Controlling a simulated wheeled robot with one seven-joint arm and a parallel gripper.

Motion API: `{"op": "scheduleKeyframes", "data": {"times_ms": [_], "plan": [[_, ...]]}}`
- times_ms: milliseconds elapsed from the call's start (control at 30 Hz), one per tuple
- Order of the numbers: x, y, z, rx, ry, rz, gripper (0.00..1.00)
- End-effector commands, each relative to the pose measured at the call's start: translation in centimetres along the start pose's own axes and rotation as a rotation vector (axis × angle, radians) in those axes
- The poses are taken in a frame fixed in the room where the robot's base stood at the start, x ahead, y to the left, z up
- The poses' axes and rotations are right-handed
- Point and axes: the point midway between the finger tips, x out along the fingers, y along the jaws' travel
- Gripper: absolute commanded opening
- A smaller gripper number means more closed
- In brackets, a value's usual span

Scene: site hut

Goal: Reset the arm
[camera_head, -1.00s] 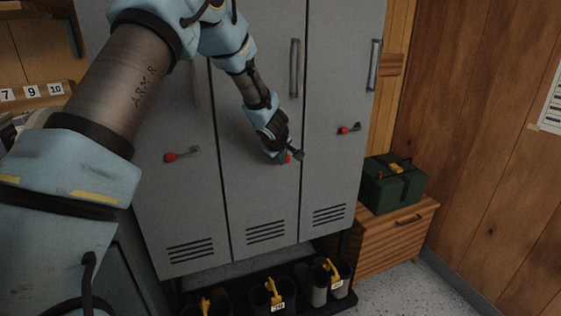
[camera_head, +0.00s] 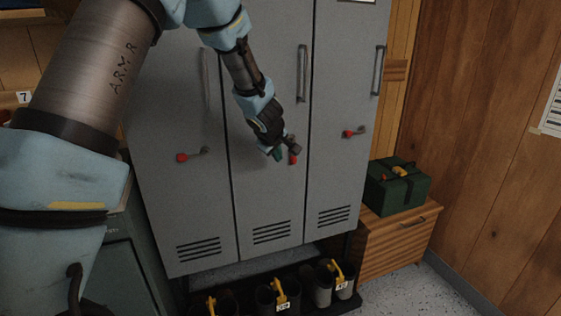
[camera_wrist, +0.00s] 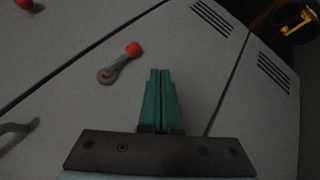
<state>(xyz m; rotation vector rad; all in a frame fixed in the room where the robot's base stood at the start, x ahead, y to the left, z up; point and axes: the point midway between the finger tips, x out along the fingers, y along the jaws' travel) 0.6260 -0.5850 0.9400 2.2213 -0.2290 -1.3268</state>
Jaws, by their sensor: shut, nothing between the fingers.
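My gripper (camera_head: 284,154) hangs from my arm in front of the middle door of a grey locker (camera_head: 270,195). In the wrist view its two green fingers (camera_wrist: 158,100) are together with nothing between them. The middle door's red-tipped latch handle (camera_head: 293,160) is partly hidden behind my gripper in the head view. In the wrist view that handle (camera_wrist: 120,62) lies to the left of the fingers, apart from them.
Red-tipped handles are on the left door (camera_head: 190,155) and right door (camera_head: 354,132). Boots with yellow tags (camera_head: 279,292) stand on a low rack below. A green box (camera_head: 397,187) sits on a wooden cabinet (camera_head: 400,238) at the right. Floor shows at lower right.

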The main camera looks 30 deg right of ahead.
Motion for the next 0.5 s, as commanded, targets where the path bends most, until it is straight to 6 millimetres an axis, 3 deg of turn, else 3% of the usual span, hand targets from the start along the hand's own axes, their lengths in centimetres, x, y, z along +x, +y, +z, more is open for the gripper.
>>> {"op": "scheduleKeyframes", "data": {"times_ms": [133, 400, 500], "plan": [[-2.0, 0.1, 0.0, 0.000, 0.000, 0.000, 0.00], [-2.8, -0.1, -0.1, -0.001, 0.001, -0.002, 0.00], [-3.4, -1.1, -1.0, 0.013, -0.001, -0.008, 0.00]]}}
